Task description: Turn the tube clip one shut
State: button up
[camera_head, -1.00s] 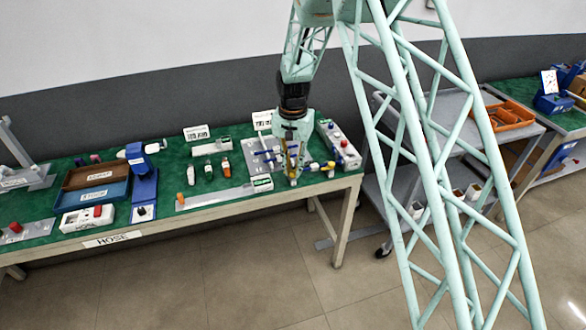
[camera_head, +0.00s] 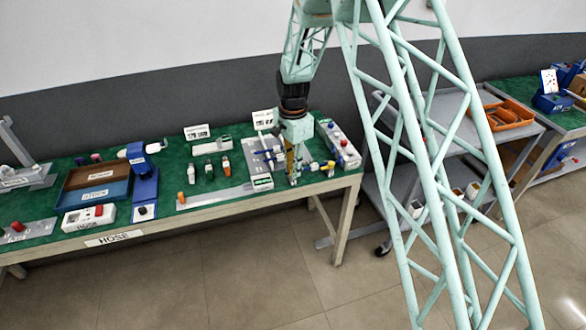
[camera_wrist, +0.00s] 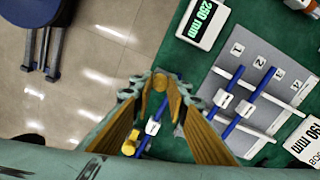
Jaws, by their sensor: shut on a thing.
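My gripper (camera_head: 293,179) points down at the front right of the bench. Another white clip (camera_wrist: 152,127) sits on a blue tube with a yellow end (camera_wrist: 130,142), close beside the fingers.
A green "250 mm" display (camera_wrist: 202,22) lies beside the plate, and another mm-marked display (camera_wrist: 304,143) is at the right. A white box with red and blue knobs (camera_head: 338,145) stands right of my gripper. The bench front edge (camera_head: 220,207) is close, with open floor beyond.

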dwell(0.3)
jog(key=o, duration=0.8)
jog(key=shift+o, duration=0.2)
jog(key=shift+r, duration=0.1)
notch_tip(320, 180, up, 12)
dwell(0.5)
dwell(0.4)
